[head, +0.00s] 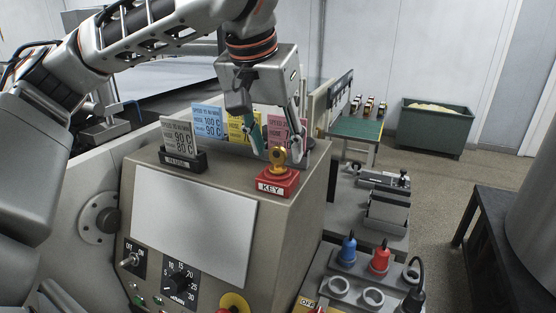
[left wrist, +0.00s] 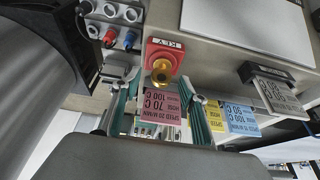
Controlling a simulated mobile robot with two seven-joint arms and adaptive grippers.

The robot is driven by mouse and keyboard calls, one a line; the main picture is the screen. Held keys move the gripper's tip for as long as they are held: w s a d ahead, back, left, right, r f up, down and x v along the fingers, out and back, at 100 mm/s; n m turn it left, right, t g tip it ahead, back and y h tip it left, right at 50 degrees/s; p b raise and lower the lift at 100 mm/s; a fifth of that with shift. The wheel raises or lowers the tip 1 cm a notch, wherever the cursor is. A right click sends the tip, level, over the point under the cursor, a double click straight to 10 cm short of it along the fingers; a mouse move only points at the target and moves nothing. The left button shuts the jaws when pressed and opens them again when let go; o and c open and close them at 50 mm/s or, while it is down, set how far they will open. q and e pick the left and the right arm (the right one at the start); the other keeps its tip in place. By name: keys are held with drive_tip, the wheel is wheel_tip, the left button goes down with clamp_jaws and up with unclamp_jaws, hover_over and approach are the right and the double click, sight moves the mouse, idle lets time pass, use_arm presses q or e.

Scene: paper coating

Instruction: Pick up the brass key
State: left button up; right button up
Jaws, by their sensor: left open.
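The brass key (head: 278,157) stands upright in a red block labelled KEY (head: 277,183) on top of the beige control cabinet, near its right edge. In the left wrist view the key (left wrist: 162,72) shows just beyond the fingertips, roughly midway between them, with the red block (left wrist: 164,54) behind it. My left gripper (head: 278,145) is open, pointing down, with its teal-padded fingers close above and behind the key; its open fingers also show in the left wrist view (left wrist: 160,100). Nothing is between the pads that I can see. My right gripper is out of view.
Blue (head: 208,122), yellow (head: 241,124) and pink (head: 287,128) cards stand behind the key, close to the fingers. A grey card (head: 178,138) stands in a black holder at left. Blue (head: 348,250) and red (head: 379,257) plugs sit lower right of the cabinet.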

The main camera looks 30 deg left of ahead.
sight(276, 148)
use_arm(q)
drive_tip(key=shift+x, duration=1.6)
drive_tip(key=shift+a, duration=0.1)
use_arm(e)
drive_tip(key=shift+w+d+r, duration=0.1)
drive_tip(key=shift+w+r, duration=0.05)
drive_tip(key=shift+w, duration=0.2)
use_arm(q)
drive_tip(key=c, duration=1.2)
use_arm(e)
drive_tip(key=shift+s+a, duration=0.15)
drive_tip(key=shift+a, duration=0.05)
